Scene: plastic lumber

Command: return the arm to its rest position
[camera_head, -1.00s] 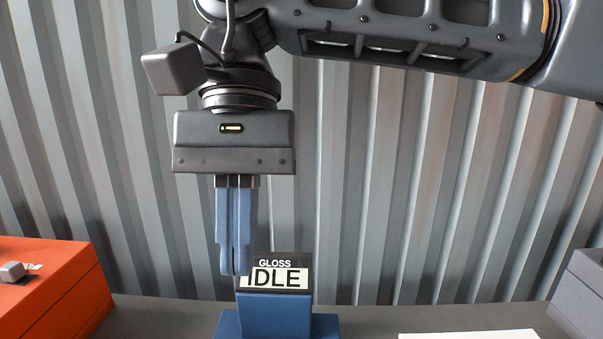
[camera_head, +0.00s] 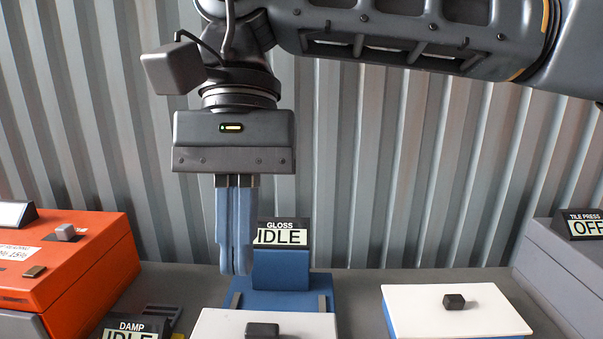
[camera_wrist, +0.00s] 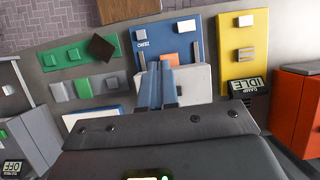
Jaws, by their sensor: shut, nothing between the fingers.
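My gripper (camera_head: 236,268) hangs pointing down in the head view, its two blue fingers pressed together with nothing between them. My arm reaches in from the upper right. The fingers are in front of the blue device with the "GLOSS IDLE" sign (camera_head: 281,237) and cover the sign's left edge. In the wrist view my shut fingers (camera_wrist: 161,66) point over the blue panel (camera_wrist: 183,28) and a pale plate.
An orange box (camera_head: 85,262) stands at left, a grey box with a "TILE PRESS OFF" sign (camera_head: 582,224) at right. A white-topped box (camera_head: 425,315) sits front right. A "DAMP IDLE" sign (camera_head: 133,328) is low left. A corrugated wall (camera_head: 400,170) closes the back.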

